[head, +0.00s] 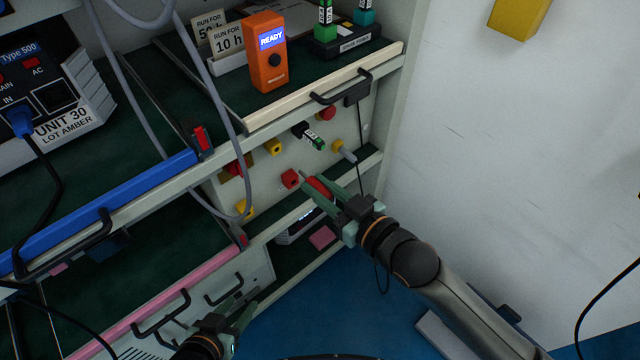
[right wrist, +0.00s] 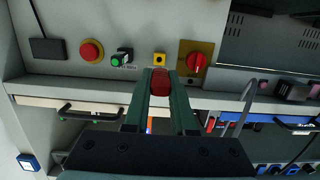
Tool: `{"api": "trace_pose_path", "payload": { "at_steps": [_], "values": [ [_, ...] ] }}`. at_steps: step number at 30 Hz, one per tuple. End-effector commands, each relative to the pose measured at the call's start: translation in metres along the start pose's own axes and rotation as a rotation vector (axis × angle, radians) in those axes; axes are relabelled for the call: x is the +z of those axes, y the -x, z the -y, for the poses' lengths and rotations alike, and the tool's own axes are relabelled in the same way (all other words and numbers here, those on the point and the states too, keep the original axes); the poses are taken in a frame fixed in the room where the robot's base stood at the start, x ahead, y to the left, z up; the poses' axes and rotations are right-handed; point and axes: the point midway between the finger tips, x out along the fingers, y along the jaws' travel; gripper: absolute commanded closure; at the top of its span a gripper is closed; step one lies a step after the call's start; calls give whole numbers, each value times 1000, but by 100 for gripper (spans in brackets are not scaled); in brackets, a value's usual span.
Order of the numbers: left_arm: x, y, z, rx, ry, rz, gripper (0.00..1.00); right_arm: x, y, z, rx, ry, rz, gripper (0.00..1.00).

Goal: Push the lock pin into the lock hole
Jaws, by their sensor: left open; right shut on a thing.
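My right gripper (head: 318,188) is shut on a red-handled piece that looks like the lock pin (head: 319,187), in front of the rack's control panel. In the right wrist view the red handle (right wrist: 160,82) sits between the fingertips, below a yellow block with a dark hole (right wrist: 159,59). That yellow block (head: 272,147) also shows in the head view. My left gripper (head: 238,322) is open and low at the rack's front.
The panel carries a red button (head: 326,114), a green-and-black part (head: 313,137), a grey rod in a yellow base (head: 345,151) and a red rotary switch (right wrist: 194,63). A grey cable (head: 225,120) hangs before the rack. An orange READY device (head: 266,75) stands above.

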Motion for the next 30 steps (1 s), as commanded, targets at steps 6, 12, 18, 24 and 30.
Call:
{"api": "trace_pose_path", "payload": {
  "at_steps": [6,12,18,24,30],
  "values": [
    [-3,2,-1,2,0,-2,50,-4,-16,0,1,-1,-2,100],
    [-3,1,-1,2,0,-3,50,-6,-36,0,0,0,-1,100],
    [-2,1,-1,2,0,-3,50,-8,-50,0,1,0,-1,100],
    [-2,1,-1,2,0,-2,50,-9,-57,0,0,0,0,100],
    [-2,1,-1,1,0,-2,50,-9,-58,0,0,0,0,100]
  ]
}}
